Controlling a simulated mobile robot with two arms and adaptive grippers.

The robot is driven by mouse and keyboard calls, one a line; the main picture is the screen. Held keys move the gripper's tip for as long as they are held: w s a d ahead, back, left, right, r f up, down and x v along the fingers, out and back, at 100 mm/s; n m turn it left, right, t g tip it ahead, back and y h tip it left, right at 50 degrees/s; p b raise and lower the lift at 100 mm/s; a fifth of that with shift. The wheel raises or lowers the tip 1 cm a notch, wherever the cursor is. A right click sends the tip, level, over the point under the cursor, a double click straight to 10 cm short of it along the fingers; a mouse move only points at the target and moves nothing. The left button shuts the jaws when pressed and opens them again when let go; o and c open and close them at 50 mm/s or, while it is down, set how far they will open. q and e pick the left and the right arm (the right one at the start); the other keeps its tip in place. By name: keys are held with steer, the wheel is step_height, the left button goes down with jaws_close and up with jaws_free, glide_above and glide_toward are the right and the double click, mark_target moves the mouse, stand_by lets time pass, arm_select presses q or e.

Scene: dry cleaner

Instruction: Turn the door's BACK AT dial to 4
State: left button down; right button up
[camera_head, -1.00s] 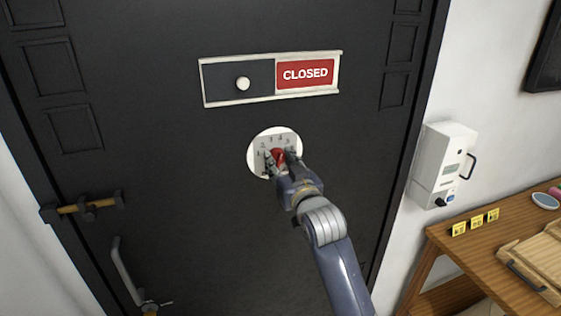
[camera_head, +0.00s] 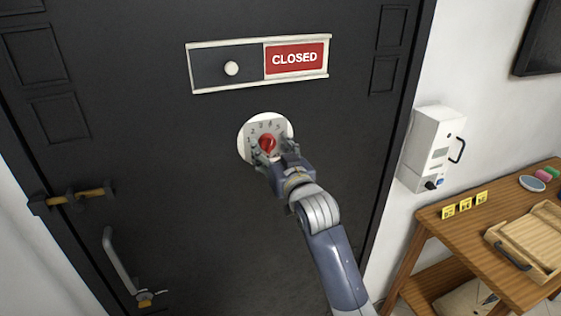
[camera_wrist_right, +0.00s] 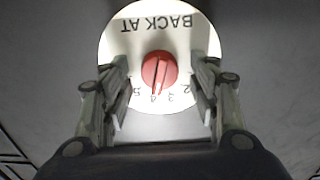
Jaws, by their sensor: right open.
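The red BACK AT dial (camera_head: 267,143) sits on a round white plate (camera_head: 247,128) with numbers on the dark door. The dial also shows upside down in the right wrist view (camera_wrist_right: 160,70), with its pointer line toward the 4. My right gripper (camera_head: 274,151) is at the plate, open. In the right wrist view its fingers (camera_wrist_right: 162,75) stand on either side of the dial, with a gap on both sides. My left gripper is not in view.
A slider sign (camera_head: 296,58) reading CLOSED is above the dial. A door handle (camera_head: 120,262) and a wooden-barred latch (camera_head: 72,198) are at lower left. A white wall box (camera_head: 430,145) and a wooden table (camera_head: 440,233) with yellow tags are at right.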

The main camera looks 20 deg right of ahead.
steer(key=s, duration=1.1)
steer(key=shift+d, duration=0.2)
steer(key=shift+f, duration=0.1)
step_height(320, 180, down, 29)
steer(key=w+a+g+b, duration=0.1)
steer(key=w+g+b, duration=0.1)
steer(key=g+b, duration=0.25)
steer(key=s+f+n+g+b, duration=0.15)
steer(key=s+f, duration=0.25)
steer(key=f, duration=0.8)
steer(key=s+f+g+b, duration=0.1)
steer(key=s+f+g, duration=0.25)
steer(key=f, duration=0.85)
steer(key=s+d+f+g+b, duration=0.1)
steer(key=s+f+g+b, duration=0.2)
steer(key=s+f, duration=1.5)
steer(key=s+d+f+g+b, duration=0.1)
steer(key=s+f+g+b, duration=0.1)
steer(key=s+f, duration=0.6)
steer(key=s+d+f+g+b, duration=0.1)
steer(key=s+f, duration=0.7)
steer(key=s, duration=0.8)
steer(key=shift+s+d+g+h+b, duration=0.3)
steer(key=shift+s+d+g+b, duration=0.1)
steer(key=shift+d+g, duration=0.3)
steer(key=shift+a+n, duration=0.1)
steer(key=shift+n, duration=0.15)
